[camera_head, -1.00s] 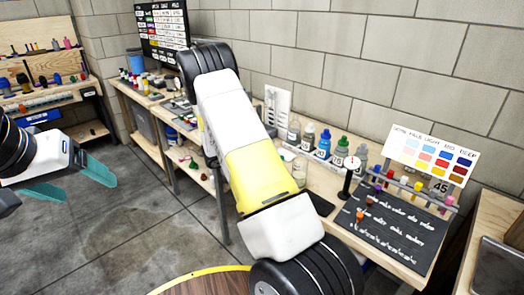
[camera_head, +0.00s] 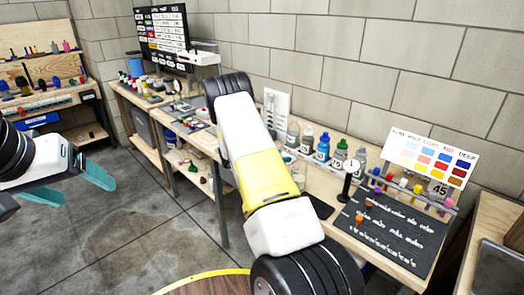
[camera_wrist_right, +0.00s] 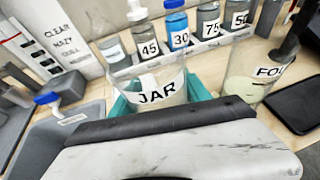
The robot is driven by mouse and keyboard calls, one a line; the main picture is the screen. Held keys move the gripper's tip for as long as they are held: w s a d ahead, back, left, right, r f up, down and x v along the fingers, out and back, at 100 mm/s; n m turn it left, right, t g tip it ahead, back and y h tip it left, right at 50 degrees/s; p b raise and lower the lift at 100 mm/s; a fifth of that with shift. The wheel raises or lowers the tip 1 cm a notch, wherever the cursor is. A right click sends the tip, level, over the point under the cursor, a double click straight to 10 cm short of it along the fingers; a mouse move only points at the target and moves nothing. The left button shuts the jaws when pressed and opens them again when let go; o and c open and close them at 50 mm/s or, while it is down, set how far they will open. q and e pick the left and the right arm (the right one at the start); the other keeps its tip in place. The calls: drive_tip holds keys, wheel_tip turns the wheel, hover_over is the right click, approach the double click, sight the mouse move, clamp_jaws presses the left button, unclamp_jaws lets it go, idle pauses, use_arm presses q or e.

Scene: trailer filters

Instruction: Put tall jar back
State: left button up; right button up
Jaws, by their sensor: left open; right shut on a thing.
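A clear jar labelled JAR (camera_wrist_right: 158,92) sits between the teal fingers of my right gripper (camera_wrist_right: 160,100) in the right wrist view, and the gripper is shut on it. I cannot tell whether its base touches the bench. My arm hides the right gripper in the head view. A second clear jar with a partly cut-off label starting FO (camera_wrist_right: 255,78) stands to the right of the held jar in the wrist view. My left gripper (camera_head: 85,188) is open and empty over the floor at the left of the head view.
A rack with numbered bottles (camera_head: 323,147) stands along the wall. A black pad (camera_wrist_right: 295,103) lies on the right. A black board (camera_head: 390,228) with pegs fills the bench's near end.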

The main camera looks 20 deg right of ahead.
drive_tip(key=shift+f, duration=0.1)
drive_tip(key=o, duration=1.6)
drive_tip(key=shift+a, duration=0.1)
drive_tip(key=v, duration=1.1)
drive_tip(key=s+a+r+m+g+y, duration=0.2)
drive_tip(key=s+a+r+m+y, duration=0.2)
drive_tip(key=s+r+m+y, duration=0.55)
drive_tip(key=s+a+r+m+t+y, duration=0.1)
drive_tip(key=s+a+r+m+y, duration=0.1)
drive_tip(key=s, duration=0.6)
drive_tip(key=s+a+r+m+t+y, duration=0.2)
drive_tip(key=s+a+r+m, duration=0.3)
drive_tip(key=s+a+r, duration=0.2)
drive_tip(key=s+a+r+m+t+y, duration=0.2)
drive_tip(key=s+a+r+m, duration=0.1)
drive_tip(key=s+a+r, duration=0.2)
drive_tip(key=shift+s+a+r, duration=0.1)
drive_tip(key=shift+s+r, duration=0.2)
drive_tip(key=shift+s, duration=0.5)
drive_tip(key=shift+s+r, duration=0.3)
drive_tip(key=shift+s, duration=0.5)
drive_tip(key=shift+s+r, duration=0.35)
drive_tip(key=shift+s, duration=0.45)
